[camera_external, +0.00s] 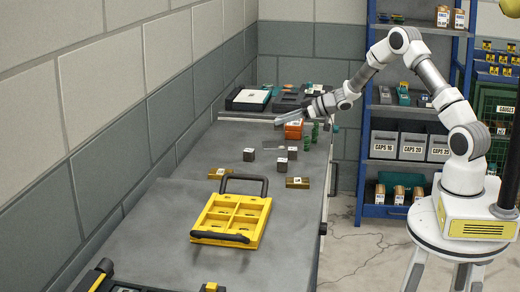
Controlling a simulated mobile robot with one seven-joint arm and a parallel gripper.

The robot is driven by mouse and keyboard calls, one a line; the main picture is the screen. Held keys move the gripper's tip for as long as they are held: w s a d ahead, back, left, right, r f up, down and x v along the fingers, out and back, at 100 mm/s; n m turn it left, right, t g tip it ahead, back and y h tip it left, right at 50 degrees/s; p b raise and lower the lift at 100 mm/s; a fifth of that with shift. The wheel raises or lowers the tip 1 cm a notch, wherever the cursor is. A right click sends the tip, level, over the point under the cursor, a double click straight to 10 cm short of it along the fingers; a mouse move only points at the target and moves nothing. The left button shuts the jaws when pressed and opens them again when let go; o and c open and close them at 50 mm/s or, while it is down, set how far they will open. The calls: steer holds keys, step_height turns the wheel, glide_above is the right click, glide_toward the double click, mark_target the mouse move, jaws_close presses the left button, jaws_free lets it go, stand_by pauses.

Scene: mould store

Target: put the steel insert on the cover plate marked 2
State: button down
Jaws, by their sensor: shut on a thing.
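My gripper (279,121) is above the far part of the grey bench, pointing left. It is shut on a small grey thing at its tip, too small here to name for sure. Brass-coloured plates with pale labels lie on the bench: one at the left (220,173) and one at the right (297,183). Their marks are too small to read, so I cannot tell which is the cover plate marked 2. Dark grey blocks with pale marks stand on the bench: one at the left (249,155), one at the right (292,153) and one nearer (281,165).
An orange block (293,130) and green cylinders (315,132) stand below and right of my gripper. A yellow tray with a black handle (240,238) lies nearer on the bench (150,225). Dark trays (247,100) stand at the far end. A blue shelf rack (370,185) stands right.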

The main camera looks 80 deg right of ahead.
mark_target(278, 145)
steer(key=shift+w+a+f, duration=0.25)
steer(key=shift+w, duration=0.2)
steer(key=shift+w+a+f, duration=0.2)
steer(key=shift+w+f, duration=0.05)
steer(key=shift+w, duration=0.2)
steer(key=shift+f, duration=0.2)
steer(key=shift+f+b, duration=0.5)
steer(key=shift+f, duration=1.3)
steer(key=shift+f, duration=0.1)
steer(key=shift+f, duration=0.15)
steer(key=c, duration=0.5)
jaws_free()
